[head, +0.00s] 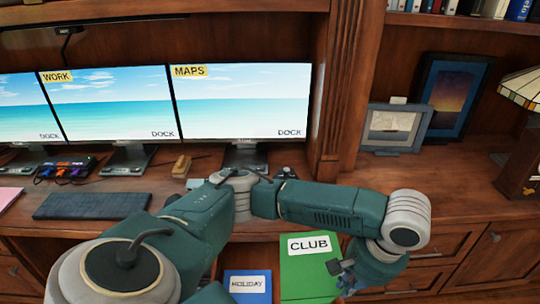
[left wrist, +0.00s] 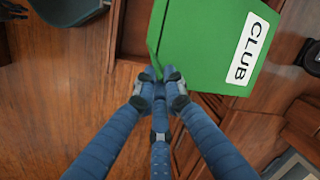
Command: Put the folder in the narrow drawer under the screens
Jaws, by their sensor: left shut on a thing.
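A green folder labelled CLUB (head: 310,270) hangs in front of the desk edge in the head view. My left gripper (head: 342,272) is shut on its right edge. In the left wrist view the fingertips (left wrist: 160,76) pinch a corner of the folder (left wrist: 200,40). An open drawer (left wrist: 133,28) shows partly behind the folder in the left wrist view; its inside is mostly hidden. The screens, with WORK (head: 110,105) and MAPS (head: 242,105) tags, stand above on the desk. My right gripper is not in view.
A blue item labelled HOLIDAY (head: 247,285) lies left of the green folder; what it rests on is unclear. A keyboard (head: 92,205) and small desk items stand below the screens. Picture frames (head: 393,127) and a lamp (head: 522,88) stand at right. My left arm covers part of the desk.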

